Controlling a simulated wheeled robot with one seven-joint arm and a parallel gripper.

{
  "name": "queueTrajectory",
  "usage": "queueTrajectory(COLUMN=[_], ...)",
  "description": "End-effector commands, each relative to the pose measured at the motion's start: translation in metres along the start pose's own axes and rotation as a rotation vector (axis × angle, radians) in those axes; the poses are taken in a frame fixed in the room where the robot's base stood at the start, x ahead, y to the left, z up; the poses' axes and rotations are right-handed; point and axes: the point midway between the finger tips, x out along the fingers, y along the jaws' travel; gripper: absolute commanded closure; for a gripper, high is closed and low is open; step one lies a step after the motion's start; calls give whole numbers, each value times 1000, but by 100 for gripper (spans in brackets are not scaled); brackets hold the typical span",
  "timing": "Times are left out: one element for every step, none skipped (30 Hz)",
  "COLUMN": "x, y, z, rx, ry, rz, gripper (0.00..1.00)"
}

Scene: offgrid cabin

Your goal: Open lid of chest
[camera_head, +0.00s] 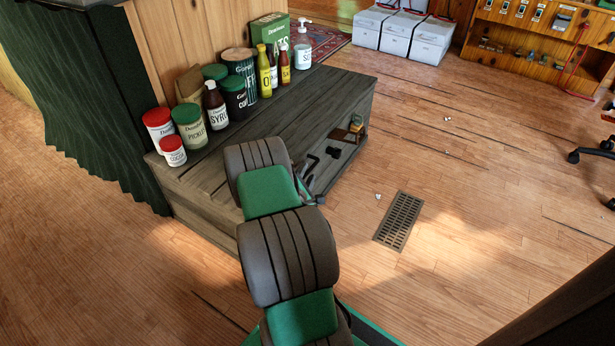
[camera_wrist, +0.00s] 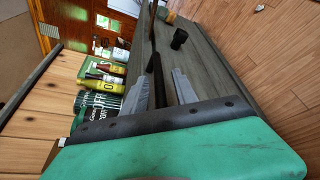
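The chest (camera_head: 318,98) is a long, low box of grey planks. Its top looks level and shut, with jars and bottles along the back. In the wrist view, grey planks of the chest (camera_wrist: 205,62) run away from my gripper. My gripper (camera_wrist: 163,82) shows there with two grey fingers spread apart. A dark, narrow bar or edge (camera_wrist: 152,40) of the chest runs between the fingers; I cannot tell whether they touch it.
Jars and bottles, such as a white-and-red jar (camera_head: 158,124) and a yellow bottle (camera_head: 264,70), crowd the chest's back. Small dark items (camera_head: 335,152) are at its front side. A floor vent (camera_head: 400,220) lies right of it. The floor there is mostly clear.

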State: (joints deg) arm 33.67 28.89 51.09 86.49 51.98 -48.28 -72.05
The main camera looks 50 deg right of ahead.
Motion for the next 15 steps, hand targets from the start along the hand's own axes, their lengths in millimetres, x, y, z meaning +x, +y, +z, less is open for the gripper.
queueTrajectory(x=[6, 9, 11, 12, 13, 13, 13, 13, 12, 12, 12, 12, 12, 12, 12], y=[-2, -2, -1, 0, 0, 0, 1, 1, 1, 1, 1, 1, 1, 1, 0], z=[0, 0, 0, 0, 0, 0, 0, 0, 0, 0, 0, 0, 0, 0, 0], rx=[1, 2, 0, 0, 0, 0, 0, 0, 0, 0, 1, 1, 1, 1, 1], ry=[-2, -1, -1, 0, 0, 1, 1, 1, 1, 1, 1, 1, 1, 1, 1], rz=[0, 0, 0, 1, 1, 1, 1, 1, 1, 1, 1, 0, 0, 0, 0], gripper=[66, 66, 66, 66, 66, 66, 66, 66, 66, 66, 67, 70, 72, 75, 78])
